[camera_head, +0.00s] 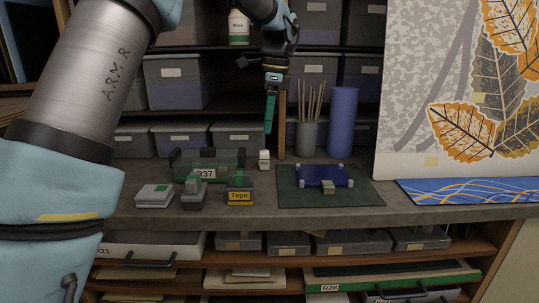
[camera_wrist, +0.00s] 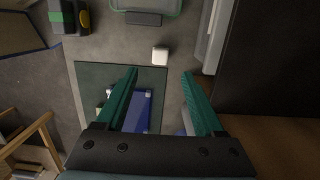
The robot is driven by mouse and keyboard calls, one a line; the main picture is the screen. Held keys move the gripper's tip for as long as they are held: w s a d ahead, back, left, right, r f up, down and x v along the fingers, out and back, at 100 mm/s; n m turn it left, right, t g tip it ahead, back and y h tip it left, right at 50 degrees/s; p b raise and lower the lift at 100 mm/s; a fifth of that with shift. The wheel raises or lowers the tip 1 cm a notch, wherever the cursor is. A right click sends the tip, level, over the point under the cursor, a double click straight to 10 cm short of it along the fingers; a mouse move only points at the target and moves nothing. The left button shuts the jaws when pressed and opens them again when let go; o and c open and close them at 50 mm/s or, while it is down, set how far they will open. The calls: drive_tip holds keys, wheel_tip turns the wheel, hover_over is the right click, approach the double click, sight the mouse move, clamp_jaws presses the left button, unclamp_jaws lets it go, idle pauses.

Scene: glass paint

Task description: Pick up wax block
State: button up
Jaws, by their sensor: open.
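The wax block (camera_head: 264,160) is a small white block with a dark label. It stands on the grey counter, right of the green-edged R37 box and left of the cup of sticks. In the wrist view the white block (camera_wrist: 160,56) lies clear of the fingers, just beyond and between the fingertips. My gripper (camera_head: 270,118) hangs above the counter with its green fingers pointing down, above the block in the head view. In the wrist view my gripper (camera_wrist: 161,72) is open, with nothing held between the fingers.
The R37 box (camera_head: 226,168), a yellow Tape holder (camera_head: 240,197) and a white box (camera_head: 154,195) stand left. A grey cup of sticks (camera_head: 306,138) and blue roll (camera_head: 342,125) stand behind right. A green mat (camera_head: 295,200) bears a blue piece (camera_head: 322,176). Shelved bins stand behind.

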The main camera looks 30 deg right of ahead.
sight(265, 151)
drive_tip(key=shift+w+d+f, duration=0.15)
drive_tip(key=shift+w+f, duration=0.05)
drive_tip(key=shift+f, duration=0.1)
drive_tip(key=f, duration=0.3)
drive_tip(key=f+p, duration=0.1)
drive_tip(key=shift+w+a+f, duration=0.1)
drive_tip(key=shift+a+f, duration=0.15)
drive_tip(key=shift+f, duration=0.15)
drive_tip(key=shift+a+f+p, duration=0.2)
drive_tip(key=shift+f+p, duration=0.3)
drive_tip(key=shift+f, duration=0.8)
drive_tip(key=shift+a+f+p, duration=0.2)
drive_tip(key=shift+f+p, duration=0.3)
drive_tip(key=shift+f, duration=0.8)
clamp_jaws()
